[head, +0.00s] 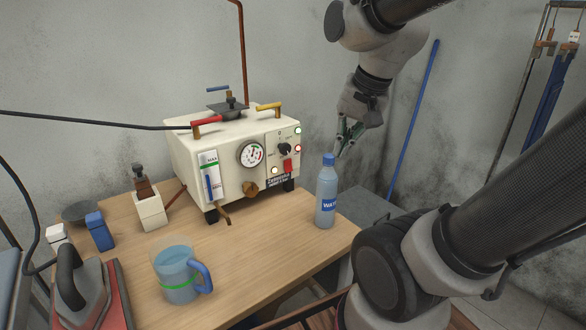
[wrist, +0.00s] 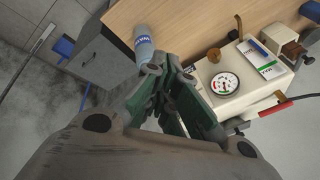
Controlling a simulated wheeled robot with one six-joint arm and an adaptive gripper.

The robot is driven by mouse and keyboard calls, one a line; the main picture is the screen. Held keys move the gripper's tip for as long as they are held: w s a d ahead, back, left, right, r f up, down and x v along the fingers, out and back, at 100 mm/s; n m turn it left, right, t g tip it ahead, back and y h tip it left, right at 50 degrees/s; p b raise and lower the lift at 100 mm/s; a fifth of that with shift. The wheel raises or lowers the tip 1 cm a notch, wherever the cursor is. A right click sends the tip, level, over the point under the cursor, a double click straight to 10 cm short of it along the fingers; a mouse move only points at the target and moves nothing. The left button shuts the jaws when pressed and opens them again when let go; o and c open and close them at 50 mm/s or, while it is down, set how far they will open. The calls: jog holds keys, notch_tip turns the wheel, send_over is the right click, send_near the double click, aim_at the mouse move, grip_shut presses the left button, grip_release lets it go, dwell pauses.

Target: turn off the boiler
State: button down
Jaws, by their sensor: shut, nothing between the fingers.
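The cream boiler (head: 230,165) stands on the wooden table against the wall in the head view. Its front has a round gauge (head: 251,154), a black knob (head: 285,149), a red switch (head: 287,165), small lights and a brass knob (head: 250,189). The boiler also shows in the wrist view (wrist: 229,103), with its gauge (wrist: 225,85); my gripper hides the switch there. My gripper (head: 340,152) is shut and empty, in the air to the right of the boiler and above the water bottle. Its fingers (wrist: 172,72) show in the wrist view.
A water bottle (head: 326,192) stands at the table's right edge, close below my gripper.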

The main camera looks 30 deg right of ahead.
jog(key=w+f+m, duration=0.3)
jog(key=w+m, duration=0.7)
jog(key=m, duration=1.6)
send_near(288, 165)
jog(key=shift+t, duration=0.3)
jog(key=shift+s+d+f, duration=0.1)
jog(key=shift+s+d, duration=0.2)
jog(key=shift+s, duration=0.4)
jog(key=shift+s+d+f, duration=0.1)
jog(key=shift+s+d, duration=0.25)
jog(key=shift+s, duration=0.35)
jog(key=shift+s+d+f, duration=0.1)
jog(key=shift+s+d, duration=0.2)
jog(key=shift+s, duration=0.45)
jog(key=x, duration=1)
jog(key=shift+a, duration=0.2)
